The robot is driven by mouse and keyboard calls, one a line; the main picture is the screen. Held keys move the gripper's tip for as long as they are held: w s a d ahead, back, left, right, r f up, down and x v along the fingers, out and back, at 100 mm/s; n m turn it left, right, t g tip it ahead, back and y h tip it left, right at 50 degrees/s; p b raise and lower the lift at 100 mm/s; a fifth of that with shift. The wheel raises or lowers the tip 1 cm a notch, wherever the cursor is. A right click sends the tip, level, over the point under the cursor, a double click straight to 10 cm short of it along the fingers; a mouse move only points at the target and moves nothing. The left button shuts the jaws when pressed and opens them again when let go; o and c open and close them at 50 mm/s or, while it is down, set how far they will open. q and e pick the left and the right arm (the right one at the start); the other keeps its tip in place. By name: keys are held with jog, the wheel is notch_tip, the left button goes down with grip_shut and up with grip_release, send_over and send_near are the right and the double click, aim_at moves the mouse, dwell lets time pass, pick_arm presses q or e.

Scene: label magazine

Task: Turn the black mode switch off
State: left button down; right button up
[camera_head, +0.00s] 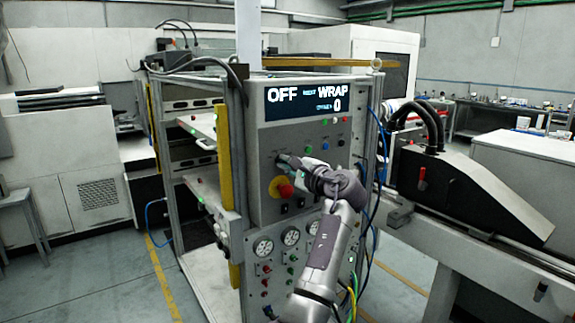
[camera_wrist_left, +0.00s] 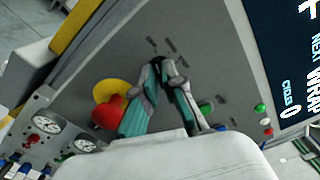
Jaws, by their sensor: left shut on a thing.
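The grey control panel (camera_head: 262,150) stands upright on the machine frame. My left gripper (camera_head: 284,160) reaches its face from the lower right. In the left wrist view the left gripper (camera_wrist_left: 160,68) has its two fingers closed together at the panel, with a small black part, the mode switch (camera_wrist_left: 157,60), between the tips. The fingers hide most of the switch, so its angle cannot be read. The panel's display (camera_head: 300,99) reads OFF at left, with WRAP and 0 at right. My right gripper is in neither view.
A red stop button (camera_wrist_left: 108,117) on a yellow disc (camera_wrist_left: 104,90) sits close beside the left fingers. A green button (camera_wrist_left: 206,106) is on their other side. Gauges (camera_head: 263,247) and small knobs fill the lower panel. Blue hoses hang at the panel's right.

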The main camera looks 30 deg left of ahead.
pick_arm(q)
jog(key=c, duration=1.3)
grip_release()
jog(key=v, duration=1.2)
